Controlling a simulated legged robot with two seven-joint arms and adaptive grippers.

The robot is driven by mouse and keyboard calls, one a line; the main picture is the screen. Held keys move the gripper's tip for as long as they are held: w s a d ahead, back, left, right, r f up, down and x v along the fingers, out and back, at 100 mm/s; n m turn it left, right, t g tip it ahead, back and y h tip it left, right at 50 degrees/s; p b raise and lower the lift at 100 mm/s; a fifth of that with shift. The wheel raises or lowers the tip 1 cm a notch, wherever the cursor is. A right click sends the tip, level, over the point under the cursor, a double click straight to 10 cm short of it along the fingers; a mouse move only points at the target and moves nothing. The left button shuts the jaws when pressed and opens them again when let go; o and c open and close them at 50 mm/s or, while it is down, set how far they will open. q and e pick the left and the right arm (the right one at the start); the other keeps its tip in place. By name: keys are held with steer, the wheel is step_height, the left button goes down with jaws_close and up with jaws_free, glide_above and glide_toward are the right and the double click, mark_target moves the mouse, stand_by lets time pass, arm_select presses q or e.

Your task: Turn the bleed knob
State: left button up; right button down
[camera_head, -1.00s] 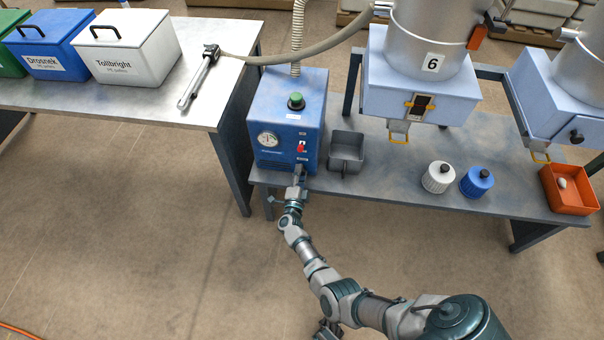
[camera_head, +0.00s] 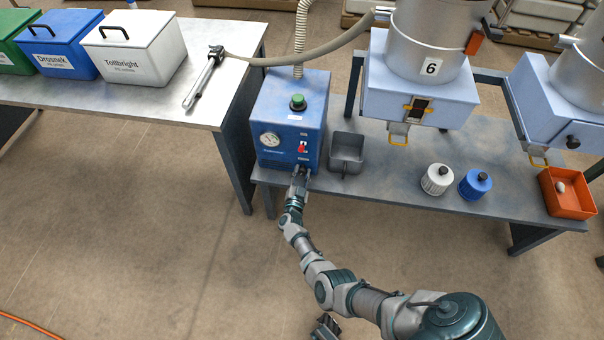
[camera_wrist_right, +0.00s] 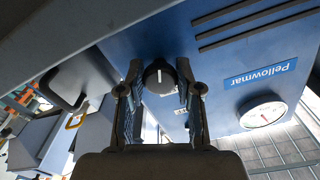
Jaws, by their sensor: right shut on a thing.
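The blue machine (camera_head: 288,112) has a round gauge (camera_head: 270,139), a red switch (camera_head: 302,148) and a green-topped knob (camera_head: 297,101). In the right wrist view a black knob with a white mark (camera_wrist_right: 159,76) sits on the machine's blue front panel. I take it for the bleed knob; in the head view my gripper hides it. My right gripper (camera_head: 300,174) reaches the lower front of the machine. Its fingers (camera_wrist_right: 160,95) stand on either side of the black knob, shut on it. A dark piece at the bottom edge looks like my left gripper (camera_head: 326,327), mostly cut off.
A grey open bin (camera_head: 346,151) stands just right of the machine. White (camera_head: 437,179) and blue (camera_head: 475,183) capped containers and an orange tray (camera_head: 567,193) are farther right. A hopper marked 6 (camera_head: 420,89) overhangs the bench. Lidded boxes stand on the left table (camera_head: 120,98).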

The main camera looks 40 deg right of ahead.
steer(key=shift+s+a+f+n, duration=0.1)
steer(key=shift+a+f+n, duration=0.2)
steer(key=shift+f+n, duration=0.2)
steer(key=c, duration=0.8)
jaws_free()
steer(key=shift+d+r, duration=0.15)
steer(key=shift+r, duration=0.1)
steer(key=v, duration=0.7)
steer(key=shift+a+f, duration=0.15)
steer(key=shift+a, duration=0.05)
